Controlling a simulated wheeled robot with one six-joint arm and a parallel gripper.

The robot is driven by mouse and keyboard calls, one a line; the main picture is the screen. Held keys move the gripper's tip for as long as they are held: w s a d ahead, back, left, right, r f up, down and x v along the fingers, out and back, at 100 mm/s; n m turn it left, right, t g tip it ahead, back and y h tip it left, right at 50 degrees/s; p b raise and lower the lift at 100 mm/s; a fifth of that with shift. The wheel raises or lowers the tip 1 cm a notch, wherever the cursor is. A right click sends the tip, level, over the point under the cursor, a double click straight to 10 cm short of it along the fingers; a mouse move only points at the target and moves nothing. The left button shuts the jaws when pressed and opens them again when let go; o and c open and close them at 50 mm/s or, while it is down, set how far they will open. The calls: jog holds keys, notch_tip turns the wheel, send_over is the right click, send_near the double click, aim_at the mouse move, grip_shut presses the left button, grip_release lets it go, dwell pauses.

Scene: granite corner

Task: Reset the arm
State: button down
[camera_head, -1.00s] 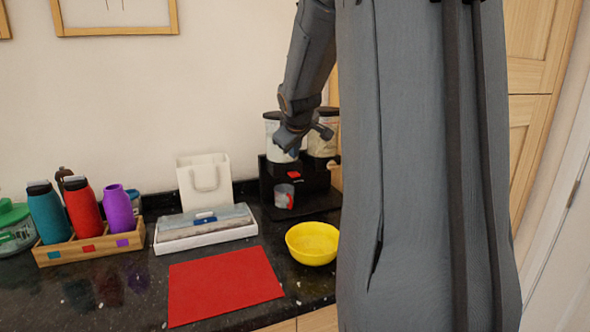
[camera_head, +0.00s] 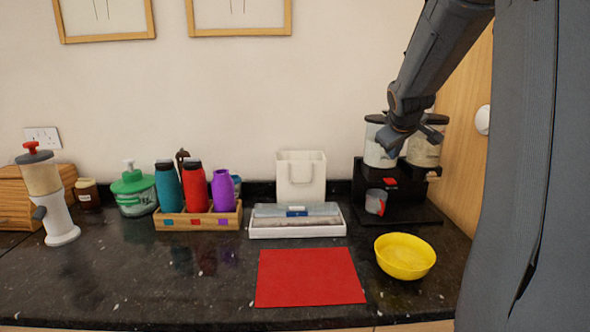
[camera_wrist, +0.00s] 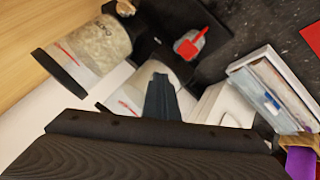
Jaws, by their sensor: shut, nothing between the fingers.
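My arm comes down from the top right in the head view. My gripper (camera_head: 396,146) is at its end, in front of the black dispenser (camera_head: 399,205) with two clear canisters. The fingers look closed and nothing is seen held in them. In the wrist view my gripper (camera_wrist: 160,98) shows as a dark narrow shape, with a canister (camera_wrist: 88,50) to its left and the red-and-grey cup (camera_wrist: 189,44) above it. In the head view that cup (camera_head: 376,202) stands in the dispenser, below the gripper.
A yellow bowl (camera_head: 404,257) and a red mat (camera_head: 309,278) lie in front. A white grinder (camera_head: 56,215) is far left. The front left counter is clear.

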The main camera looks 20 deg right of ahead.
jog(key=s+a+f+g+y, duration=0.1)
jog(key=s+a+f, duration=0.4)
jog(key=a, duration=0.3)
jog(key=s+a+f+m+g+y, duration=0.1)
jog(key=s+a+f+g, duration=0.1)
jog(key=s+a+f, duration=0.3)
jog(key=s+a+f+g+y, duration=0.1)
jog(key=s+a+f, duration=0.4)
jog(key=a, duration=0.7)
jog(key=shift+f+m+g+y, duration=0.3)
jog(key=shift+f+y, duration=0.3)
jog(key=shift+f, duration=0.1)
jog(key=s+a+f, duration=0.1)
jog(key=s+a, duration=0.1)
jog(key=s, duration=0.1)
jog(key=s+a+f+g, duration=0.1)
jog(key=s+a+f, duration=0.1)
jog(key=s, duration=0.1)
jog(key=s+a+f+g, duration=0.1)
jog(key=s+a, duration=0.1)
jog(key=s, duration=0.2)
jog(key=shift+s+a+f+m+y, duration=0.1)
jog(key=shift+a+f+m+y, duration=0.1)
jog(key=shift+a+m+y, duration=0.2)
